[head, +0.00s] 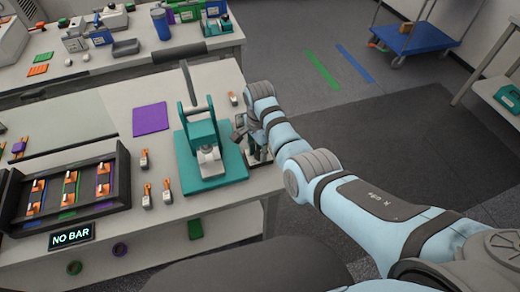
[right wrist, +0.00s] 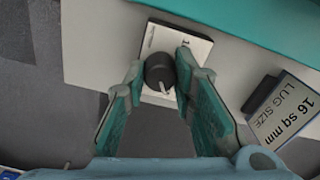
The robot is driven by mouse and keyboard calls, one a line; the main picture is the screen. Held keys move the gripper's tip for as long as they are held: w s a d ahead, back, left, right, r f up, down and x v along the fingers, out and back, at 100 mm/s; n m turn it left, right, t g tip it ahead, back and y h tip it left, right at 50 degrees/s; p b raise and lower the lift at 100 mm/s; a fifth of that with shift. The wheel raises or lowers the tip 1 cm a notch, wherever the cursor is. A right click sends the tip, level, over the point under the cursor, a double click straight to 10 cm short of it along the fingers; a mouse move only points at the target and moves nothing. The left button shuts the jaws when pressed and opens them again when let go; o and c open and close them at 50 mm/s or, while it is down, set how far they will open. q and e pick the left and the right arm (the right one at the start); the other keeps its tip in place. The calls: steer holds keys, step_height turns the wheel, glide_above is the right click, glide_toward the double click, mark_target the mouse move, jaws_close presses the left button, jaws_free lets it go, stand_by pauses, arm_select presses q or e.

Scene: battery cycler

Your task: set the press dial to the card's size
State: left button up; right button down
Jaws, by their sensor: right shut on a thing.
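The teal press (head: 203,133) stands on the near bench's right end. In the right wrist view its dial (right wrist: 160,72) is a dark round knob on a white plate (right wrist: 193,44); a white pointer mark shows near the knob's lower edge. The plate's scale is mostly hidden and I cannot read the setting. My right gripper (right wrist: 158,78) has its two teal fingers closed around the knob. In the head view the right gripper (head: 246,134) is just right of the press. The card (right wrist: 286,110) stands right of the dial and reads "16 sq mm LUG SIZE". My left gripper is out of view.
A dark rack (head: 120,178) with orange-ended pieces is at the left, by a "NO BAR" display (head: 71,236). The bench's right edge is close to the gripper.

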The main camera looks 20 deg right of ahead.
steer(key=n+p, duration=0.2)
steer(key=shift+r+n, duration=0.15)
steer(key=shift+n, duration=0.25)
steer(key=n, duration=0.2)
steer(key=shift+n+p, duration=0.35)
steer(key=shift+n, duration=0.05)
steer(key=n, duration=0.4)
steer(key=shift+n, duration=0.3)
steer(key=n, duration=0.5)
steer(key=shift+n, duration=0.3)
steer(key=c, duration=1.3)
jaws_free()
steer(key=shift+c, duration=0.2)
